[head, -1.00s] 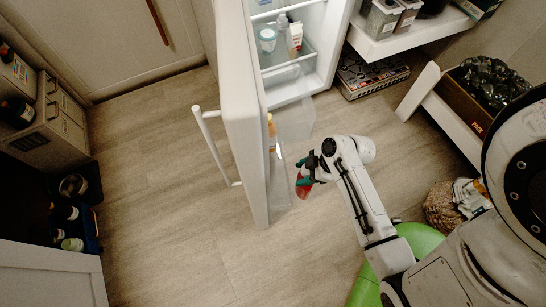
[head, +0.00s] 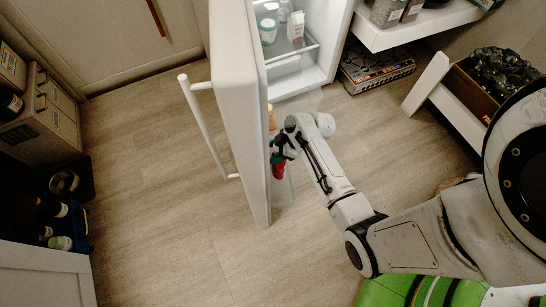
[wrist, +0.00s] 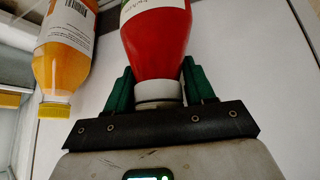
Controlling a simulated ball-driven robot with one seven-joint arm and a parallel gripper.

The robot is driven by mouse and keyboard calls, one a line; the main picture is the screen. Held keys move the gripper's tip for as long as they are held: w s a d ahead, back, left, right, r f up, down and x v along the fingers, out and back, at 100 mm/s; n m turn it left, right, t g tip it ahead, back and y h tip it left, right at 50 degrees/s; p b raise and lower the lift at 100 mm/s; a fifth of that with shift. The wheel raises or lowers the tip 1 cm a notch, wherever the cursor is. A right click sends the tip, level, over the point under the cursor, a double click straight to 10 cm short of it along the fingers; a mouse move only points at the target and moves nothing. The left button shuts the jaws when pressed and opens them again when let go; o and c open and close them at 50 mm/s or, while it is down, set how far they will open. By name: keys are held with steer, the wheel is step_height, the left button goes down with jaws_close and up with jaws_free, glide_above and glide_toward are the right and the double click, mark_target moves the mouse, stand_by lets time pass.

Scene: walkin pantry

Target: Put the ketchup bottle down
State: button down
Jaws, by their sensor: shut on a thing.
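My gripper (head: 279,153) is at the inner side of the open fridge door (head: 240,110). In the wrist view my gripper (wrist: 158,95) has its green fingers on both sides of the red ketchup bottle (wrist: 157,38), near its white cap. The ketchup bottle also shows in the head view (head: 278,168) as a small red shape at the fingers, close to the door. Its far end is cut off in the wrist view. I cannot tell whether it touches a door shelf.
An orange bottle with a yellow cap (wrist: 62,60) is just left of the ketchup. The fridge interior (head: 290,60) holds a few containers at the back. A white shelf (head: 420,25) is at the upper right. The floor (head: 160,190) left of the door is clear.

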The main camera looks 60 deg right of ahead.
steer(key=shift+w+d+f, duration=0.1)
steer(key=shift+w+f, duration=0.2)
steer(key=shift+w, duration=0.05)
steer(key=shift+w+d+f+b, duration=0.15)
steer(key=shift+f+b, duration=0.4)
steer(key=shift+f, duration=0.35)
steer(key=shift+w+a+f+b, duration=0.15)
steer(key=shift+f+b, duration=0.35)
steer(key=shift+f, duration=0.4)
steer(key=shift+d, duration=0.1)
steer(key=shift+f, duration=0.2)
steer(key=shift+c, duration=1.9)
jaws_free()
steer(key=p+v, duration=0.5)
steer(key=v, duration=0.7)
steer(key=shift+r, duration=0.2)
